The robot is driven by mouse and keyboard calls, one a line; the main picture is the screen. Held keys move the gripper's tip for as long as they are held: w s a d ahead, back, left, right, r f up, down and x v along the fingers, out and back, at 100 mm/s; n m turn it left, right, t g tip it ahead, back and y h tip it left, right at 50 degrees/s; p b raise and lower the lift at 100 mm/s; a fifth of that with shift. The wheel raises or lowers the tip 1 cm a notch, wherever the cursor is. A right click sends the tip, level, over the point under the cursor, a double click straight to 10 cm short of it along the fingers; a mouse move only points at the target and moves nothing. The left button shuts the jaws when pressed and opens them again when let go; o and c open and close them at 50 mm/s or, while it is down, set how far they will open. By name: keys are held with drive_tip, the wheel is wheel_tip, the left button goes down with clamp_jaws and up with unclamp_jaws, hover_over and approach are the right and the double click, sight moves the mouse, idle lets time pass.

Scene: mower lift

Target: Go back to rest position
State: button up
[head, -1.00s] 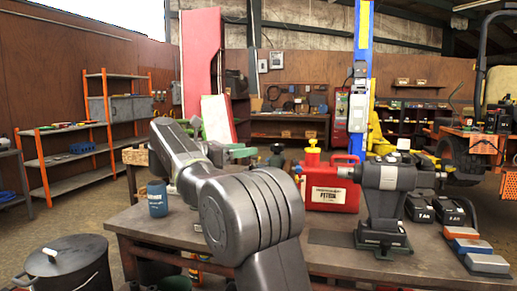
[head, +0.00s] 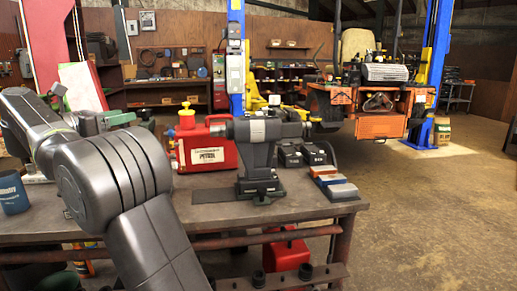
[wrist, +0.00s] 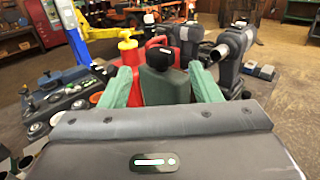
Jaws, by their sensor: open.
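My gripper (wrist: 160,72) is open, with its two green fingers spread apart in the wrist view. A dark green bottle with a black cap (wrist: 164,82) shows between the fingers; I cannot tell how far in front of them it stands. In the head view my arm reaches over the left part of the workbench (head: 310,207), and a green finger shows at its far end. The rest of the gripper is mostly hidden behind the arm.
A red jerrycan (head: 208,155) with a yellow-capped container beside it stands on the bench. A grey bench vise (head: 260,165), black batteries and coloured blocks (head: 335,182) are to the right. A blue mug (head: 12,192) is at left.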

sight(139, 112)
drive_tip(key=x, duration=0.8)
drive_tip(key=shift+s+a, duration=0.1)
